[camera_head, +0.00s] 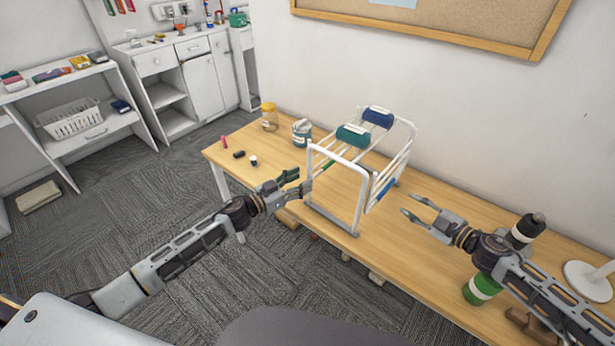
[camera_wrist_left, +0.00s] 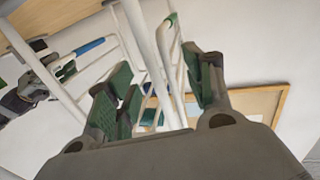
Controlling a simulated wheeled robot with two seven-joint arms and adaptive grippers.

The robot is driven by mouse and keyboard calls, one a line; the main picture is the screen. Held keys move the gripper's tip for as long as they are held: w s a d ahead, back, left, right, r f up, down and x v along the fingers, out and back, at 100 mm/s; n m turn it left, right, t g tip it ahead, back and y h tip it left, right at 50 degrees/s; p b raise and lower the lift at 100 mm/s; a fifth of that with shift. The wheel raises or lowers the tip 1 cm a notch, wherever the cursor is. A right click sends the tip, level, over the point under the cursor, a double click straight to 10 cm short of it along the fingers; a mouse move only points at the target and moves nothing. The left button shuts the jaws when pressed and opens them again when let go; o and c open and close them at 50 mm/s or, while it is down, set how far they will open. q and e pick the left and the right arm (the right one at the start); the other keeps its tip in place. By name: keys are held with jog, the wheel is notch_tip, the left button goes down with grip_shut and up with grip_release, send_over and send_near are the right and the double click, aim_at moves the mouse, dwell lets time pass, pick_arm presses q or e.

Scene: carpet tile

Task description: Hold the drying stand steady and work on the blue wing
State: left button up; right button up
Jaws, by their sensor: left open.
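The drying stand (camera_head: 361,202) is a white tube frame standing upright on the wooden table. A blue grip, which I take for the blue wing (camera_head: 385,188), sits low on its right side; it also shows in the left wrist view (camera_wrist_left: 90,46). My left gripper (camera_head: 298,181) is open at the stand's front left upright. In the left wrist view, white bars show between its green-padded fingers (camera_wrist_left: 162,92), but I cannot tell whether they touch. My right gripper (camera_head: 408,204) is open and empty, to the right of the stand and apart from it.
A green cloth (camera_head: 352,135) and a blue cloth (camera_head: 378,117) lie over the stand's top. A yellow-lidded jar (camera_head: 269,117) and a tin (camera_head: 302,132) stand behind left. A dark-capped bottle (camera_head: 528,229) and a green-and-white container (camera_head: 482,289) stand near my right arm. The table (camera_head: 420,254) is clear between.

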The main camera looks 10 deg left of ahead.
aim_at(308, 176)
pick_arm(q)
jog(key=shift+x, duration=1.8)
